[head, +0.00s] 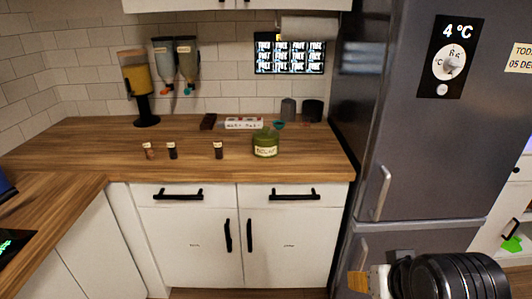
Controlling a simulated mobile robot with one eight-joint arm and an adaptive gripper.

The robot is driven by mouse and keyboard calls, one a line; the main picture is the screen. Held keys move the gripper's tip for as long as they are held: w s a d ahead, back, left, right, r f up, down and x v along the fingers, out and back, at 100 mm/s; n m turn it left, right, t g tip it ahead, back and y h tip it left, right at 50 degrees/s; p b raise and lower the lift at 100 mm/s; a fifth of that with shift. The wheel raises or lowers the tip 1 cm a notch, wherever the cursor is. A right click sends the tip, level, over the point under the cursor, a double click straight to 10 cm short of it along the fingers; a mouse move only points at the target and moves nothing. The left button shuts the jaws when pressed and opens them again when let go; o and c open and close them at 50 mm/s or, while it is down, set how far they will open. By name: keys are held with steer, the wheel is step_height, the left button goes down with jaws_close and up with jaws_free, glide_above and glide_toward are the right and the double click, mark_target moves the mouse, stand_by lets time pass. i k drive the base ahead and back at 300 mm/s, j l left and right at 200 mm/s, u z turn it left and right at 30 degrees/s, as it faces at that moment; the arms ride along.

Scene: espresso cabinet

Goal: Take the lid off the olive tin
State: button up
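The olive tin (265,148) is a squat olive-green container with a pale label. It stands upright near the front edge of the wooden counter, right of centre. Its green lid (265,134) appears to sit on top, narrower than the body. My gripper (376,281) seems to show partly at the bottom right, at the left end of my dark arm, low in front of the fridge. It is well below and to the right of the tin and apart from it. Its fingers are too small and cut off to tell whether they are open.
Small jars (218,150) stand left of the tin. Behind it are a small teal item (279,125), a white labelled box (243,123) and dark canisters (312,111). A yellow-filled dispenser (138,75) stands at the back left. The fridge (400,130) bounds the counter (100,152) on the right.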

mark_target(265, 135)
steer(key=i+j+u, duration=0.15)
steer(key=j, duration=0.25)
steer(key=i+j+u, duration=0.15)
steer(key=j, duration=0.25)
steer(key=i+j+u, duration=0.15)
steer(key=j, duration=0.2)
steer(key=i+j+u, duration=0.15)
steer(key=j+z, duration=0.25)
steer(key=j, duration=0.35)
steer(key=j+z, duration=0.25)
steer(key=j, duration=0.4)
steer(key=i+l+u, duration=0.1)
steer(key=l, duration=0.3)
steer(key=i+l+u, duration=0.15)
steer(key=l, duration=0.3)
steer(key=i+l+u, duration=0.1)
steer(key=l, duration=0.3)
steer(key=i+l+u, duration=0.15)
steer(key=l, duration=0.3)
steer(key=i, duration=0.05)
